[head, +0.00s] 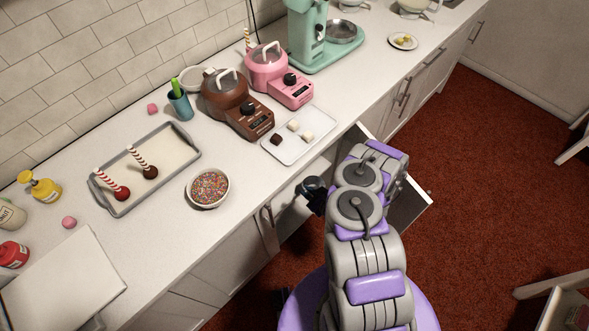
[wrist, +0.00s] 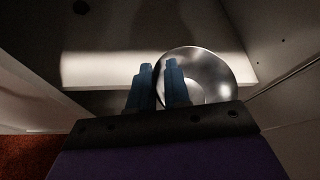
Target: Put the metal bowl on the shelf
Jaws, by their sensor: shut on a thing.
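The metal bowl (wrist: 215,75) is round, shiny and silver, and shows in the wrist view inside a cabinet. My gripper (wrist: 158,66) has blue fingers shut on the bowl's left rim. The white shelf (wrist: 95,70) runs across the cabinet behind the fingers. The bowl overlaps the shelf in this view; I cannot tell whether it touches the shelf. In the head view, my gripper end is low at the open cabinet under the counter, with its fingers and the held bowl hidden.
The open cabinet door (head: 408,208) stands right of my arm. Above is the white counter (head: 240,230) with a sprinkle bowl (head: 208,188), a tray of cake pops (head: 186,151), a white plate (head: 318,146) and brown and pink machines. Cabinet walls close in on the wrist view.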

